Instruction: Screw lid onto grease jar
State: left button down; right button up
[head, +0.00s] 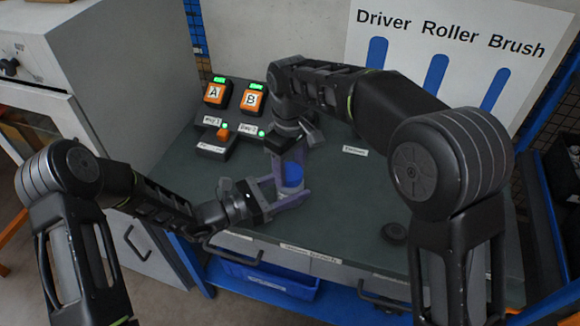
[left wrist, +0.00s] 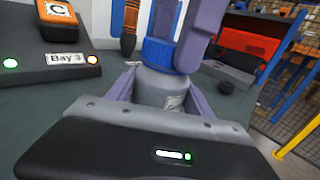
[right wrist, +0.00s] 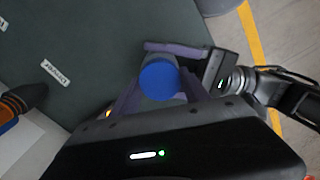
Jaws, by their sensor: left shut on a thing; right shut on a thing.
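The grease jar is a grey cylinder (left wrist: 160,90) standing upright on the green bench, with a label partly showing in the left wrist view. A blue lid (left wrist: 165,53) sits on its top; the lid also shows in the right wrist view (right wrist: 158,80) and the head view (head: 292,175). My left gripper (head: 285,197) is shut on the jar body from the side, low down. My right gripper (head: 292,168) comes from above and is shut on the lid. I cannot tell how tightly the lid sits on the thread.
Charger bays A (head: 214,93) and B (head: 251,101) stand at the bench's back left, with a third orange-topped bay (head: 218,138) in front. A dark round piece (head: 394,233) lies to the right. The bench between is mostly clear.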

jog(key=shift+c, duration=1.2)
jog(key=o, duration=1.6)
jog(key=shift+r, duration=3.8)
pick_arm(q)
jog(key=shift+c, duration=1.6)
grip_release()
pick_arm(e)
jog(key=shift+f, duration=0.1)
